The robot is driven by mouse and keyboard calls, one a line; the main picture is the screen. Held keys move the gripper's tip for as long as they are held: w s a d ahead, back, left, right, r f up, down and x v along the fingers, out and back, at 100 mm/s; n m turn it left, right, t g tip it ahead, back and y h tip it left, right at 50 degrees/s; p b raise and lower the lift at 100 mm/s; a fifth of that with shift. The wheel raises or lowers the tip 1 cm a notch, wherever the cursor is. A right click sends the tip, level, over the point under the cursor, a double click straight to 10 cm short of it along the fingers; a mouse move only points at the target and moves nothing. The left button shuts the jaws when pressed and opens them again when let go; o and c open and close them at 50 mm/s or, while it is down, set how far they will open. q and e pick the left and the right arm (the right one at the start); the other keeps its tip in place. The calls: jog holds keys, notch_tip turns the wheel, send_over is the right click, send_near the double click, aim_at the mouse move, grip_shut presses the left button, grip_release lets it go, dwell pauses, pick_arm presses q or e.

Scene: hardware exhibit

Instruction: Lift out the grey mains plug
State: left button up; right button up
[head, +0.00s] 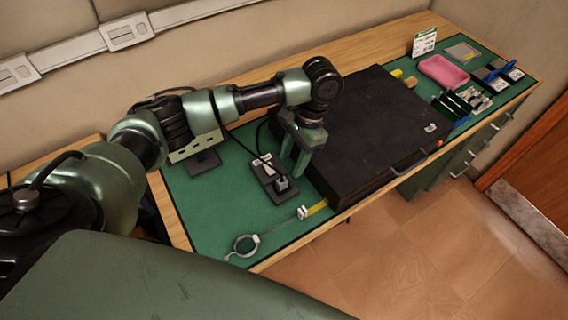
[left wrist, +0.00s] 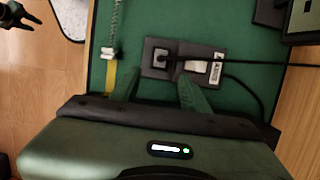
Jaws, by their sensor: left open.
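The grey mains plug (head: 282,184) sits in the near end of a dark socket strip (head: 268,190) on the green mat. In the left wrist view the plug (left wrist: 160,58) is at the left end of the strip (left wrist: 182,73), with a black cable running off to the right. My left gripper (head: 296,160) is open and empty, its fingers pointing down beside the strip, between it and the black case. In the left wrist view its fingertips (left wrist: 158,86) lie just below the plug, apart from it. A dark shape at that view's top left may be my right gripper (left wrist: 15,15).
A large black case (head: 370,130) stands close right of my left gripper. A ring-ended tool (head: 245,245) and a yellow-ended strip (head: 316,208) lie near the front edge. The mat left of the strip is mostly clear.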

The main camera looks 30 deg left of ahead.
aim_at(283, 180)
pick_arm(q)
jog(key=shift+s+f+p, duration=0.45)
jog(key=shift+s+f, duration=0.35)
jog(key=shift+s, duration=0.2)
jog(key=x, duration=0.1)
jog(key=p+x, duration=0.1)
jog(key=shift+a+f, duration=0.3)
jog(key=shift+a, duration=0.05)
jog(key=shift+a+f, duration=0.2)
jog(key=shift+f, duration=0.9)
jog(key=shift+s, duration=0.1)
jog(key=shift+d, duration=0.1)
jog(key=shift+f, duration=0.1)
jog(key=c, duration=0.9)
grip_shut()
pick_arm(e)
jog(key=shift+s+r, duration=1)
jog(key=shift+s, duration=0.1)
